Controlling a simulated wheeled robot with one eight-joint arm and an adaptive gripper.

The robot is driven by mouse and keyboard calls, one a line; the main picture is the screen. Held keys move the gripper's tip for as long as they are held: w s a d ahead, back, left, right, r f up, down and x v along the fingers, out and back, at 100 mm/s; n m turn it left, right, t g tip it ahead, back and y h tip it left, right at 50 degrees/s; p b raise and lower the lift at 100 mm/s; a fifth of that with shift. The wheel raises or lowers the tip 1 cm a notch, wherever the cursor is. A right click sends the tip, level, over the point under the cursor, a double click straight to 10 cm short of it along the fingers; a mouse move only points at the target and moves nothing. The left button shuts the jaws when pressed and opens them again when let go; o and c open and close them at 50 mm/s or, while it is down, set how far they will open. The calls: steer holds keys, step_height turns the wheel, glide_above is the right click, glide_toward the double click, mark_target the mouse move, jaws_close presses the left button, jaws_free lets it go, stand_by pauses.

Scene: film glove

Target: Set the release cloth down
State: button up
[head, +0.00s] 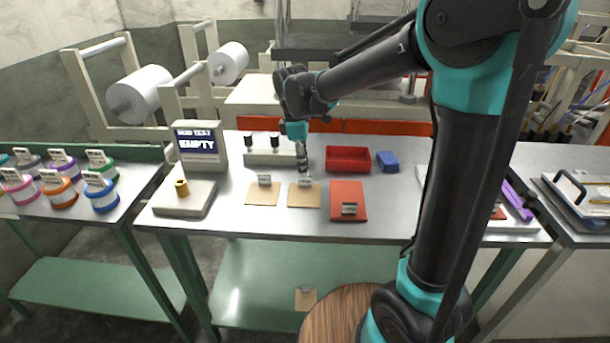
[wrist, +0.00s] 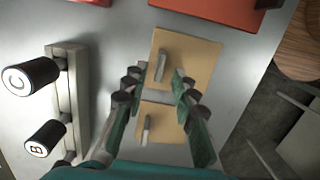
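Two tan squares lie flat on the grey bench, a left one (head: 262,198) and a middle one (head: 304,201), each with a small upright tag. An orange-red sheet (head: 347,191) with a tag lies to their right. I cannot tell which is the release cloth; the tags are unreadable. My gripper (head: 302,176) hangs over the far edge of the middle square. In the wrist view my gripper (wrist: 158,85) has its fingers apart with nothing visibly held. The middle square (wrist: 190,50) and left square (wrist: 160,125) show between and beyond the fingers.
A rack with black rollers (wrist: 70,110) stands close beside my gripper. A red tray (head: 348,168) and blue block (head: 387,162) sit behind the sheet. A display stand (head: 202,155) reading "EMPTY" is left. Another tagged tan piece (head: 306,307) shows below the bench.

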step_height(320, 180, up, 8)
steer(key=shift+a+f, duration=0.2)
steer(key=shift+a, duration=0.25)
